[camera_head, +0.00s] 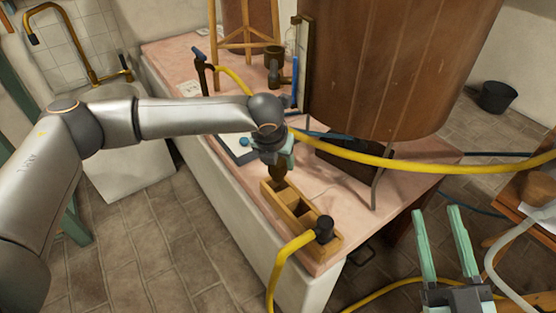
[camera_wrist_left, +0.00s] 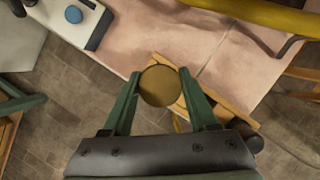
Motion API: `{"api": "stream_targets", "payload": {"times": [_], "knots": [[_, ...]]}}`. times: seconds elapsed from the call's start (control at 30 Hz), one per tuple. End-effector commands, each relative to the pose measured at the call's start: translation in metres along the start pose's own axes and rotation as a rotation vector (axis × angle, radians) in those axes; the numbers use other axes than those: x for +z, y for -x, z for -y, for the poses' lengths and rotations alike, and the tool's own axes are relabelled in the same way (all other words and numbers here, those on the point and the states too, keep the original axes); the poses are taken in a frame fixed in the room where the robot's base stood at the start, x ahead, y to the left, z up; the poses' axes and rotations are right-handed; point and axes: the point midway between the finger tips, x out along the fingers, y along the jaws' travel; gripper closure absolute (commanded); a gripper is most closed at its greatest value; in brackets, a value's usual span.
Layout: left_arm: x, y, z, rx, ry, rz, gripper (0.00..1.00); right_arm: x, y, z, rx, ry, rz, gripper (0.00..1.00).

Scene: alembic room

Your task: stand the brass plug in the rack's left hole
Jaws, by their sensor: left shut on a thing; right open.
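My left gripper (camera_wrist_left: 162,92) is shut on the brass plug (camera_wrist_left: 160,85), whose round top shows between the green fingers in the left wrist view. In the head view the plug (camera_head: 278,170) hangs below the left gripper (camera_head: 277,155), at the far left end of the wooden rack (camera_head: 304,232). I cannot tell whether its lower end is inside the left hole or just above it. An open square hole (camera_head: 293,203) shows in the rack's middle. My right gripper (camera_head: 447,245) is open and empty at lower right.
The rack lies along the front edge of the pink tabletop (camera_head: 400,180). A white and dark device with a blue knob (camera_head: 240,146) lies left of the gripper.

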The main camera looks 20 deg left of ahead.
Motion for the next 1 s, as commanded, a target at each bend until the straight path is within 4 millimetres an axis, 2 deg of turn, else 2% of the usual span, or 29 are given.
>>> {"api": "stream_targets", "payload": {"times": [0.33,1.0], "knots": [[0.001,0.001,0.0,0.0,0.0,0.001,1.0,-0.001,0.0,0.0,0.0,0.0,0.001,0.5],[0.0,0.001,0.0,0.0,0.0,0.001,1.0,-0.016,-0.006,-0.004,0.0,-0.001,0.002,0.5]]}}
